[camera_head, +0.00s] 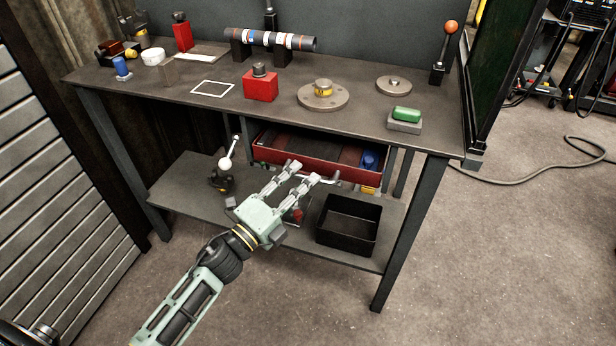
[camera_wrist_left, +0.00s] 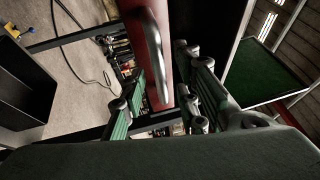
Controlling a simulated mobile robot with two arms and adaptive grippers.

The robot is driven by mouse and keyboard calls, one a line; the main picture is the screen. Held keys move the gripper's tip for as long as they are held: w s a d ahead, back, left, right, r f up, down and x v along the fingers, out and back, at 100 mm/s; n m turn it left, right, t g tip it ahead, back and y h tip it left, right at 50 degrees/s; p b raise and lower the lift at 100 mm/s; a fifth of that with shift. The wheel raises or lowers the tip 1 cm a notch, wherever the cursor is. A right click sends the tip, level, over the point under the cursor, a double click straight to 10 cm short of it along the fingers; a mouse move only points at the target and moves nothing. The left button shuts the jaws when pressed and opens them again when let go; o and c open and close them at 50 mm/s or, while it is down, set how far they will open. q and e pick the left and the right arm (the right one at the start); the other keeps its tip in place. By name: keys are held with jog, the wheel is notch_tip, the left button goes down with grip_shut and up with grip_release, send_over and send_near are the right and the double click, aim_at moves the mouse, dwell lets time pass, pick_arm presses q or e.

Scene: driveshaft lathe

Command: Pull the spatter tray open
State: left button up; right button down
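The spatter tray (camera_head: 340,173) is a red drawer-like tray under the bench top. Part of its dark inside shows, with a blue object (camera_head: 369,159) at its right end. My left gripper (camera_head: 312,172) is at the tray's front, its two fingers apart. In the left wrist view, the tray's red front (camera_wrist_left: 157,15) and its silver bar handle (camera_wrist_left: 152,50) lie between the open fingers (camera_wrist_left: 160,78). I see a gap beside the handle; whether a finger touches it I cannot tell. My right gripper is not in view.
The bench top (camera_head: 215,110) holds a red block (camera_head: 260,86), a flanged disc (camera_head: 323,96), a green block (camera_head: 406,114) and a shaft on supports (camera_head: 270,40). On the lower shelf stand a black bin (camera_head: 347,225) and a white-knobbed lever (camera_head: 225,163). Floor in front is clear.

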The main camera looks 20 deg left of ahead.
pick_arm(q)
jog(key=shift+x, duration=1.15)
grip_shut()
jog(key=shift+f, duration=0.1)
